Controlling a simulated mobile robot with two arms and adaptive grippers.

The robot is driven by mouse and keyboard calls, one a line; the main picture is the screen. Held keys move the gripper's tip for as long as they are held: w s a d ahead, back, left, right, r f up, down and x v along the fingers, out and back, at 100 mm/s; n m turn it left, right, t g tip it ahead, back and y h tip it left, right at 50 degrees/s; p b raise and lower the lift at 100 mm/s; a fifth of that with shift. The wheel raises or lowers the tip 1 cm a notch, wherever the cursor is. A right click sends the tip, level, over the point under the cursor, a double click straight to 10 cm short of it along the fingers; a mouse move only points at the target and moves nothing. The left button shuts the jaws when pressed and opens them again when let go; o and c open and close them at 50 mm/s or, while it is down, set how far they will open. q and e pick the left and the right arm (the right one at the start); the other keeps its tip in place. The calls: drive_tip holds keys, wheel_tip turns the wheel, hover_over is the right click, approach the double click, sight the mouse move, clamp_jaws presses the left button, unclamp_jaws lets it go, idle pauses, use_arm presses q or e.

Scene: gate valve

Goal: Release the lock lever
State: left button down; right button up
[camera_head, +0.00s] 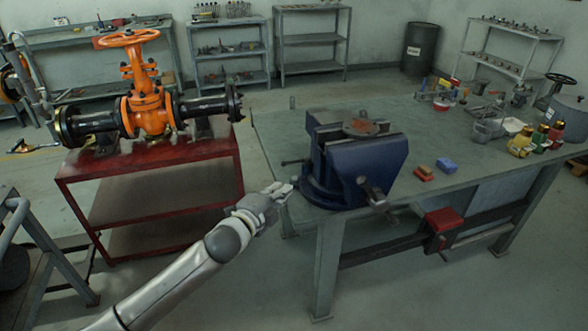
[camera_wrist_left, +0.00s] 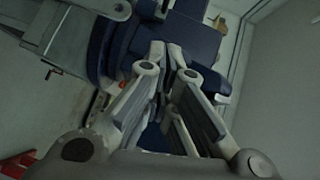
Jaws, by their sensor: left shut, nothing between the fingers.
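A blue bench vise (camera_head: 352,168) is mounted at the near left corner of the grey workbench. A thin rod-like lever (camera_head: 293,162) sticks out from its left side; I cannot tell whether it is the lock lever. A screw handle (camera_head: 375,194) hangs at its front. My left gripper (camera_head: 284,187) is shut and empty beside the left of the vise base, below the thin lever. In the left wrist view, its fingers (camera_wrist_left: 176,58) point at the blue vise body (camera_wrist_left: 192,36); contact is unclear. My right gripper is not in view.
The grey workbench (camera_head: 282,128) also holds an orange block (camera_head: 424,171), a blue block (camera_head: 446,165) and bottles to the right. An orange gate valve (camera_head: 150,108) stands on a red table (camera_head: 195,160) at left. Floor is free between the tables.

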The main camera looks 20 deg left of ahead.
use_arm(q)
approach(301, 161)
drive_tip(key=w+d, duration=0.2)
drive_tip(key=d, duration=0.1)
drive_tip(key=shift+w+a+f+p, duration=0.15)
drive_tip(key=shift+w+a+f, duration=0.1)
drive_tip(key=shift+w+a, duration=0.3)
drive_tip(key=shift+w+a+f+p, duration=0.15)
drive_tip(key=shift+w+a+f, duration=0.2)
drive_tip(key=shift+w, duration=0.35)
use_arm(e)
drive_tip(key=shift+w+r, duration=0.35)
use_arm(q)
drive_tip(key=shift+a+r, duration=0.15)
drive_tip(key=shift+a, duration=0.05)
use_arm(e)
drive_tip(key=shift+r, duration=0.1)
